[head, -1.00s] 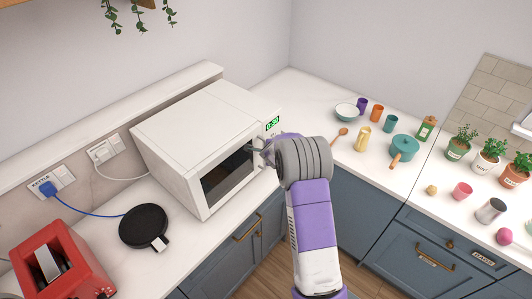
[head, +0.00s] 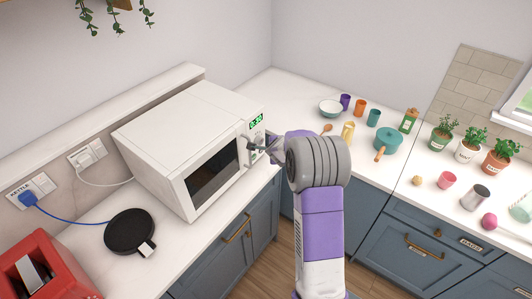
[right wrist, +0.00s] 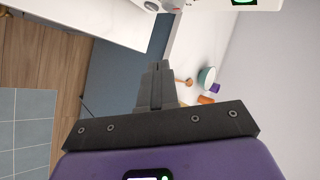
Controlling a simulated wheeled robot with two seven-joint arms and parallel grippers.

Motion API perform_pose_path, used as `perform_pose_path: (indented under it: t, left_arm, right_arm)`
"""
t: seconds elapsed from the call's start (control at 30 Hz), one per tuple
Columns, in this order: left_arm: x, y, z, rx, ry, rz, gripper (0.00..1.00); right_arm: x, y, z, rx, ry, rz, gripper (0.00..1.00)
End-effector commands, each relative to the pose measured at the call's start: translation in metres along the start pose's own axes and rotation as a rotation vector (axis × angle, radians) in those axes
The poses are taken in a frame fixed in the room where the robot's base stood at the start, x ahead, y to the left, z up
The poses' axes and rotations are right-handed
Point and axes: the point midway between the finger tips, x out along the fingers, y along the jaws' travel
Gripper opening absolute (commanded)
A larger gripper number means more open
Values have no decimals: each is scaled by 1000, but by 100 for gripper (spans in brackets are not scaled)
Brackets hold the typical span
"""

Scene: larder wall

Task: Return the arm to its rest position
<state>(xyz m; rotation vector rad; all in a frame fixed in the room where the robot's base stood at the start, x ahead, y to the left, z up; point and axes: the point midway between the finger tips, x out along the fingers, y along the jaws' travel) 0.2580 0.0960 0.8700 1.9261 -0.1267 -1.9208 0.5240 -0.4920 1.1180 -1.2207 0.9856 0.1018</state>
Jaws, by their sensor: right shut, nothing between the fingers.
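My right arm rises from the bottom of the head view in front of the microwave's right side. My right gripper (head: 258,147) is partly hidden by its own wrist and appears close to the microwave's control panel; I cannot tell from the head view whether it touches. In the right wrist view the fingers of the gripper (right wrist: 158,72) are together with nothing between them. The white microwave (head: 190,145) stands on the counter with its door shut and its green display (head: 256,123) lit. A corner of it shows at the top of the right wrist view. My left gripper is not in view.
A red toaster (head: 45,268) and a black round kettle base (head: 130,231) stand left of the microwave. On the right counter are a teal pot (head: 388,142), a white bowl (head: 331,108), cups and potted herbs (head: 468,146). Blue cabinets (head: 235,245) lie below; floor shows between them.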

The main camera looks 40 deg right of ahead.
Motion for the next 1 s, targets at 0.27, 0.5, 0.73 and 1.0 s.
perform_pose_path:
  t: [0.27,0.5,0.73,1.0]
  left_arm:
    - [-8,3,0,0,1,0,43]
    - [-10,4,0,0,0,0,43]
    - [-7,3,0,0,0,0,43]
    - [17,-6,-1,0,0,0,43]
  right_arm:
    - [-36,-13,-30,-1,-1,1,0]
    - [-42,-14,-36,-2,-2,2,0]
    - [-38,-5,-31,43,-9,21,0]
    - [-4,126,38,791,-16,318,0]
